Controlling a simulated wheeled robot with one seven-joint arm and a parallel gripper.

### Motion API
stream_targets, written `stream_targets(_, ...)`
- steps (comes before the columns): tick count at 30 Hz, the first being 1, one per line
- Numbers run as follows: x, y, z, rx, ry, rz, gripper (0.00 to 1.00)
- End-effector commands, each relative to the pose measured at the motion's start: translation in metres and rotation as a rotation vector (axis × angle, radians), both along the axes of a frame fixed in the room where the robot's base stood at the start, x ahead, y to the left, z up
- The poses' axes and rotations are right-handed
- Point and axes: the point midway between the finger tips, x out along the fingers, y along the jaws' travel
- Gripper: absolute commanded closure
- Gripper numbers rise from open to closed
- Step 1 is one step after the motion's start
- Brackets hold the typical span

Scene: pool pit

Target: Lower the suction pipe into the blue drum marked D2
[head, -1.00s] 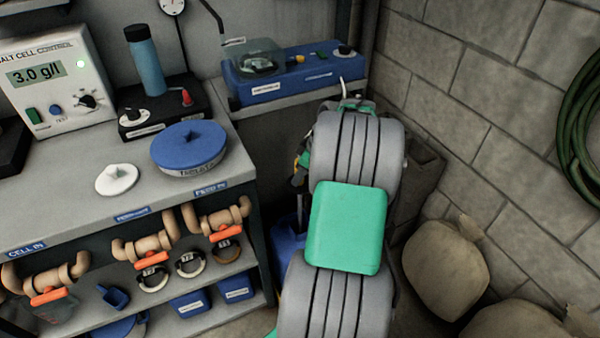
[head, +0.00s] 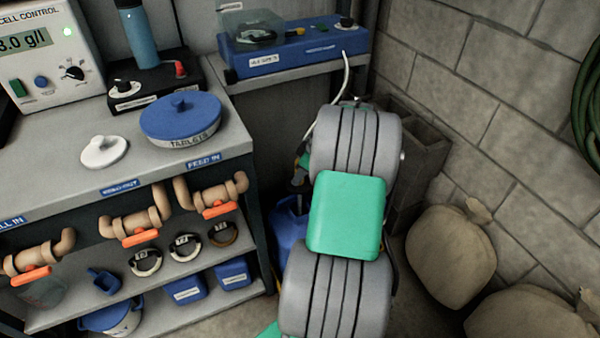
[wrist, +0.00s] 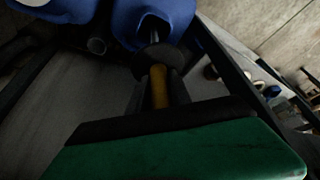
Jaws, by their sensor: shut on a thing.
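In the wrist view my gripper (wrist: 159,82) is shut on the yellow grip of the suction pipe (wrist: 159,94). A dark round disc sits just beyond the fingers, and a thin dark length of pipe shows past it. That length lines up with the dark opening of a blue drum (wrist: 183,18); how far it is inside I cannot tell. No D2 mark is readable. In the head view a blue drum (head: 288,236) shows partly beside the shelf unit, mostly hidden behind my arm.
A second blue container (wrist: 66,8) is at the wrist view's top left. A white hose (head: 344,78) runs from the blue pump unit (head: 290,52) down behind my arm. The shelf unit (head: 262,215) stands left; sacks (head: 450,255) and a block wall (head: 480,100) are right.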

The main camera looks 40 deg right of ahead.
Motion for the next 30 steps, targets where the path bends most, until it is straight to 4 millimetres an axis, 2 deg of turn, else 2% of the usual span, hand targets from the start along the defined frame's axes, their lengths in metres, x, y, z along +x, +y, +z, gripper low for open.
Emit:
stream_targets(1,0.0,0.0,-0.008,0.0,0.0,0.0,1.0)
stream_targets(30,0.0,0.0,-0.097,-0.001,-0.001,0.001,1.0)
